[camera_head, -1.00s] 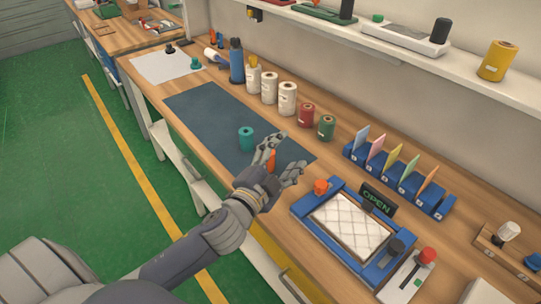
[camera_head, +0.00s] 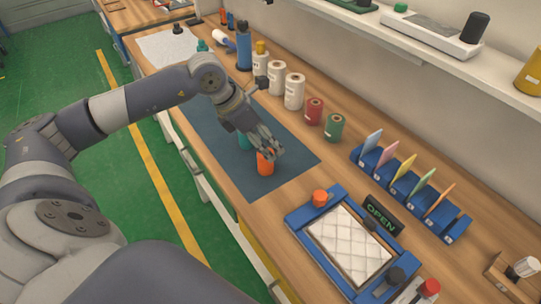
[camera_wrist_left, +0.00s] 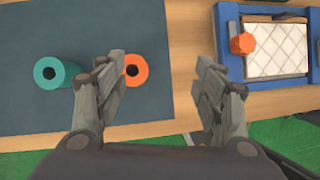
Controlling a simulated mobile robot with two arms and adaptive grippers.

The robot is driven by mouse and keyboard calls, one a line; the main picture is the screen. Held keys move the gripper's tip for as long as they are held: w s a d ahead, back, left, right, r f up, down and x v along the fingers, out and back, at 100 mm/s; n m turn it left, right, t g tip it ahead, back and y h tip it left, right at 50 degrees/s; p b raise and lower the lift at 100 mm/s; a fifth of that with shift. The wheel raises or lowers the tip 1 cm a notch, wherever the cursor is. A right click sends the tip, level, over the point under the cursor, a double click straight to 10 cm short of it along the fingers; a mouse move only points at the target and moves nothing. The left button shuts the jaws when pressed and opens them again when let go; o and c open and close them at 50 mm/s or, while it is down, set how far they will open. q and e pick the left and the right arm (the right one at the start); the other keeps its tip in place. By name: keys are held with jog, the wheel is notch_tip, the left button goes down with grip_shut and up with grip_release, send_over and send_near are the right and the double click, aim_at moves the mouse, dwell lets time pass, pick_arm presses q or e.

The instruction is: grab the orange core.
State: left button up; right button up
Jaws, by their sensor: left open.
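The orange core (camera_head: 266,168) stands on the dark blue-grey mat (camera_head: 222,160), near the mat's front right part. My left gripper (camera_head: 267,146) reaches down to it from the upper left, fingers apart, close to the core's top. In the left wrist view, the orange core (camera_wrist_left: 143,72) shows its round end and dark hole, partly hidden behind the left finger. It lies just inside that finger, and the gap (camera_wrist_left: 160,65) between the fingers is otherwise empty. I cannot tell whether a finger touches it. My right gripper is not in view.
A teal core (camera_wrist_left: 50,72) stands left of the orange one. White, red and green rolls (camera_head: 294,92) line the mat's back. A blue frame with a quilted white pad (camera_head: 348,245) and an OPEN sign (camera_head: 381,216) stand to the right. A blue card rack (camera_head: 410,195) is behind.

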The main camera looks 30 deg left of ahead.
aim_at(260, 155)
pick_arm(q)
jog(key=shift+y, duration=0.8)
jog(key=a+f, duration=0.1)
jog(key=w+a+f+p, duration=0.1)
jog(key=f, duration=0.2)
jog(key=shift+w+a+f, duration=0.2)
jog(key=shift+w+a, duration=0.1)
jog(key=shift+a, duration=0.1)
jog(key=p+x, duration=0.2)
jog(key=x, duration=0.1)
jog(key=p+x, duration=0.1)
jog(key=x, duration=0.1)
jog(key=shift+s+f, duration=0.2)
jog(key=shift+s, duration=0.1)
jog(key=shift+w+f, duration=0.15)
jog(key=shift+f, duration=0.1)
jog(key=c, duration=1.2)
